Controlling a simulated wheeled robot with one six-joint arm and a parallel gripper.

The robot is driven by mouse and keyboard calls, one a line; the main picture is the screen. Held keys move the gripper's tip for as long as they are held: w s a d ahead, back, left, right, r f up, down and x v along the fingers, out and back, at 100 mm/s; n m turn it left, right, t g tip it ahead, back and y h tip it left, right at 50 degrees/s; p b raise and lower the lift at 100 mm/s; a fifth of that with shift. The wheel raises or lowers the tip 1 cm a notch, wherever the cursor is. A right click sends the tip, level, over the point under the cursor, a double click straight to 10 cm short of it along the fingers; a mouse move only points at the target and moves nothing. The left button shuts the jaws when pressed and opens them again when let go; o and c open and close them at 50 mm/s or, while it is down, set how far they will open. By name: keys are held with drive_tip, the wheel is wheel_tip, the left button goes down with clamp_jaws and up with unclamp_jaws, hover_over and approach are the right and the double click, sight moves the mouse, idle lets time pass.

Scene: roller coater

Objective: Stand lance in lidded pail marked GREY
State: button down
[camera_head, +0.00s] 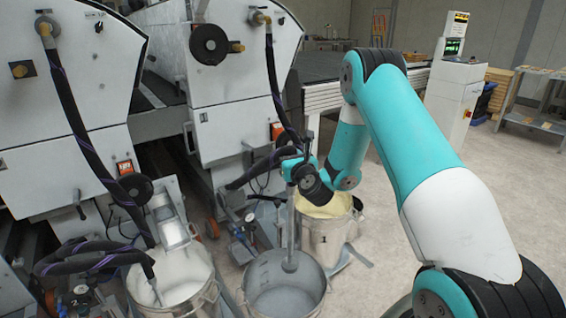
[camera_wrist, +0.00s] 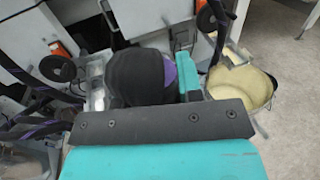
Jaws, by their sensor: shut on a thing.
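My gripper (camera_head: 299,168) is shut on the upper end of the lance (camera_head: 290,228), a grey upright tube with a wider foot. The lance hangs nearly upright, its foot overlapping the far inner wall of an open grey pail (camera_head: 257,302); I cannot tell how deep it reaches. In the wrist view a dark rounded part with a purple stripe (camera_wrist: 135,77) lies at my gripper (camera_wrist: 186,68), hiding the grip. I can read no GREY mark and see no lid on the pails.
A pail of cream paint marked 1 (camera_head: 325,238) stands behind to the right; it also shows in the wrist view (camera_wrist: 240,85). A pail of white paint (camera_head: 190,298) stands left, with a hose (camera_head: 92,258) beside it. Coater housings (camera_head: 225,95) rise behind. Floor at right is clear.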

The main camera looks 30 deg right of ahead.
sight(285, 269)
drive_tip(key=a, duration=0.2)
drive_tip(key=shift+s+a+f, duration=0.2)
drive_tip(key=shift+s+a, duration=0.1)
drive_tip(key=shift+a, duration=0.1)
idle(0.4)
wheel_tip(285, 269, down, 42)
drive_tip(key=b, duration=4.1)
drive_tip(key=shift+f+b, duration=0.25)
drive_tip(key=shift+b, duration=0.1)
drive_tip(key=shift+f, duration=0.2)
drive_tip(key=shift+f+b, duration=0.85)
drive_tip(key=shift+b, duration=0.2)
drive_tip(key=c, duration=0.7)
unclamp_jaws()
drive_tip(key=shift+s+f, duration=0.1)
